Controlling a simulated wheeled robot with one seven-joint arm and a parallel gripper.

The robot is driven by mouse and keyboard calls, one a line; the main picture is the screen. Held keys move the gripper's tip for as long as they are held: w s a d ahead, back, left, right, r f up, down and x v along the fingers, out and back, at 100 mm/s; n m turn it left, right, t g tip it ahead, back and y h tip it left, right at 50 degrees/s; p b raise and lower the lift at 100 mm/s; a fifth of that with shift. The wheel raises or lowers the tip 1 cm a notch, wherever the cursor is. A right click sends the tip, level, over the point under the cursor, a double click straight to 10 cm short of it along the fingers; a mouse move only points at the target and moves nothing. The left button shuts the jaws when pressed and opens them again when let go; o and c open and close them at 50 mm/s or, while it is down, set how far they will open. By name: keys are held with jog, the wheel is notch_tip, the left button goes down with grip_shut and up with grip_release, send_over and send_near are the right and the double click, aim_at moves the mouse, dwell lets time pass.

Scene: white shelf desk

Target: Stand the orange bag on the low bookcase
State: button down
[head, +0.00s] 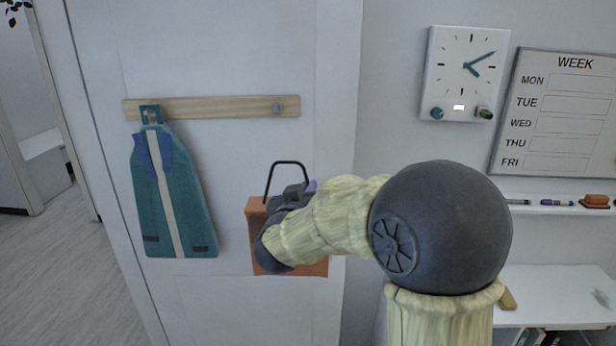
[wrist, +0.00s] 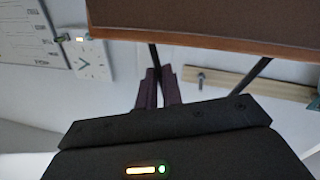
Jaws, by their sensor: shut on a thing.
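The orange bag (head: 256,222), box-shaped with a thin black handle (head: 287,163), hangs upright in front of the white door in the head view, partly hidden behind my arm. In the wrist view its brown-orange side (wrist: 205,22) fills the top. My gripper (head: 309,187) is at the handle's right side. In the wrist view its purple fingers (wrist: 159,72) are shut on one leg of the black handle. The low bookcase (head: 552,285) appears to be the white-topped unit at lower right, with books beneath its top; my arm hides its left part.
A wooden peg rail (head: 210,107) with a teal apron-like garment (head: 172,195) is on the door at left. A wall clock (head: 465,72) and a week board (head: 562,115) hang at right, above a narrow ledge (head: 548,210) with pens. A small grey item (head: 601,297) lies on the bookcase top.

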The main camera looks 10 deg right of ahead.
jog(key=w+d+f+n+t+y, duration=0.1)
jog(key=w+d+f+n+y, duration=0.15)
jog(key=f, duration=1.25)
jog(key=w+d+f+n+t+y, duration=0.1)
jog(key=w+d+f+y, duration=0.2)
jog(key=f, duration=1.2)
jog(key=s+a+f+n+y, duration=0.1)
jog(key=s+a+f, duration=0.2)
jog(key=s+f, duration=0.4)
jog(key=s+a+f+n+y, duration=0.1)
jog(key=s+a+f, duration=0.2)
jog(key=s+f, duration=0.5)
notch_tip(320, 180, down, 4)
jog(key=shift+s+y, duration=0.25)
jog(key=shift+y, duration=0.1)
jog(key=shift+d, duration=0.15)
